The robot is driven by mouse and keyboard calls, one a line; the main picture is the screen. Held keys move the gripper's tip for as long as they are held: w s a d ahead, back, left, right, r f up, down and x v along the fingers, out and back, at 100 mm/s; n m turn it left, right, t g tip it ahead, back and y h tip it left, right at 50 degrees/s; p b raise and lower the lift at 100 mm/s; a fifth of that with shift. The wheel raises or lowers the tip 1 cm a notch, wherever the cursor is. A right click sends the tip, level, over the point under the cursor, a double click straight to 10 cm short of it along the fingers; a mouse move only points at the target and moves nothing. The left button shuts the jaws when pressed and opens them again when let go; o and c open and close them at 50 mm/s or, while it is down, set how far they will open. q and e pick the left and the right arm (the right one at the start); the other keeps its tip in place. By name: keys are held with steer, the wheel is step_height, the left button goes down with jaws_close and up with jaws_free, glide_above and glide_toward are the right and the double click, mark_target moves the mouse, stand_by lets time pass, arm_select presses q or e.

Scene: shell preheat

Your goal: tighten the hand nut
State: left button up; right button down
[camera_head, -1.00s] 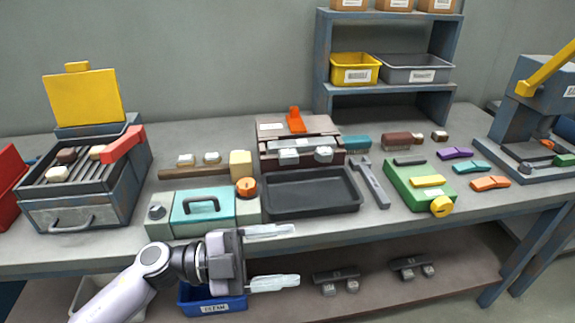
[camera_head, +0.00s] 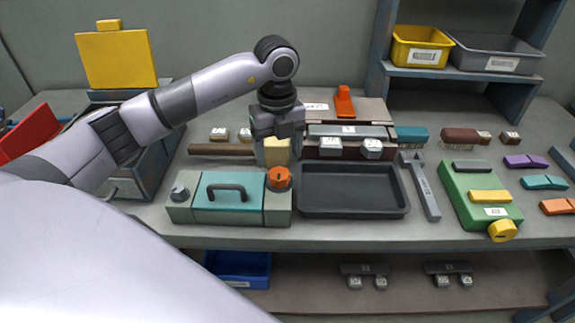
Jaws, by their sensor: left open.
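An orange knob (camera_head: 279,179), which looks like the hand nut, sits at the right end of a grey-green box with a teal lid (camera_head: 228,196) and a dark handle. My left gripper (camera_head: 278,158) points down just behind and above the orange knob, with its fingers spread. A cream block (camera_head: 276,151) shows between the fingers; I cannot tell whether they touch it. Nothing is clearly held. A yellow knob (camera_head: 502,231) is on the front of a green box (camera_head: 480,198) at the right. My right gripper is out of view.
A black tray (camera_head: 353,211) lies right of the teal-lidded box, with a grey wrench (camera_head: 421,187) beside it. A brown fixture with an orange lever (camera_head: 344,102) stands behind the tray. A blue bin (camera_head: 237,267) is on the lower shelf. My left arm hides much of the left side.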

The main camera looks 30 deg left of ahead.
mark_target(279, 173)
arm_select(q)
step_height(279, 173, down, 6)
steer(key=shift+r, duration=0.15)
steer(key=c, duration=1.1)
